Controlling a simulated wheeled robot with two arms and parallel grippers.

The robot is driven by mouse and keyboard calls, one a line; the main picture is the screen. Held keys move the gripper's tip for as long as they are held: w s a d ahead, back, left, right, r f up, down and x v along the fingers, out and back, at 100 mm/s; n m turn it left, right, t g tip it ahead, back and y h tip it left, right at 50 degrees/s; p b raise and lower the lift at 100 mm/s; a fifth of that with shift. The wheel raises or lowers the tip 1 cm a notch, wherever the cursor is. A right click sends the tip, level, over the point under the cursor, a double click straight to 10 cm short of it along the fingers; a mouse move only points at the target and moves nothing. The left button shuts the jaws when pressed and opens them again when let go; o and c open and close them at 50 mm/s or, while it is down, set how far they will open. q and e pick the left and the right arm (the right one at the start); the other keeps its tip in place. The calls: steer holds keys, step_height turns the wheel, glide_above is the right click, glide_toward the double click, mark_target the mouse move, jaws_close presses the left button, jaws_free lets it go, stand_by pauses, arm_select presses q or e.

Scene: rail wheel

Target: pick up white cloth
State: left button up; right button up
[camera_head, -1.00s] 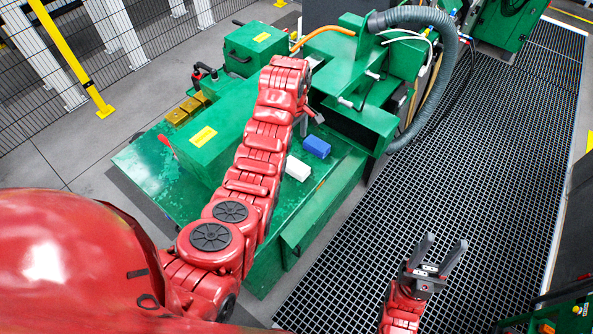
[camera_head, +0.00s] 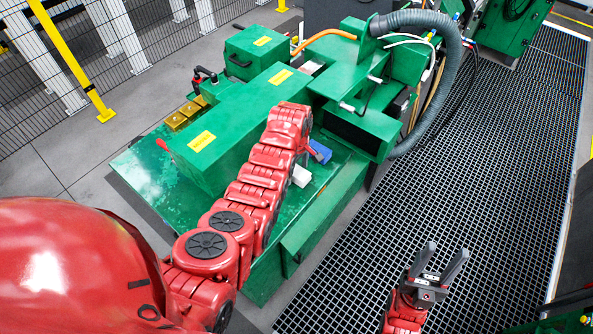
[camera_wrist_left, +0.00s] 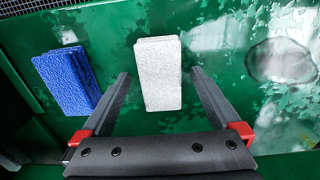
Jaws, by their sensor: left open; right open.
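The white cloth (camera_wrist_left: 158,75) is a folded white block lying on the wet green machine surface. In the left wrist view it lies ahead of and between the spread fingers of my left gripper (camera_wrist_left: 158,92), which is open and empty. In the head view the white cloth (camera_head: 301,175) is partly hidden by my red left arm. My left gripper is mostly hidden behind that arm there. My right gripper (camera_head: 440,268) is open and empty above the floor grating at the lower right.
A blue cloth (camera_wrist_left: 67,82) lies just left of the white one; it also shows in the head view (camera_head: 320,151). The green machine (camera_head: 235,125) rises beside them, with a grey hose (camera_head: 462,60) at its right. Dark grating (camera_head: 480,170) covers the floor.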

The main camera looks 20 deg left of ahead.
arm_select(q)
steer(key=shift+f, duration=0.35)
steer(key=c, duration=1.4)
steer(key=shift+r, duration=0.15)
steer(key=shift+c, duration=0.2)
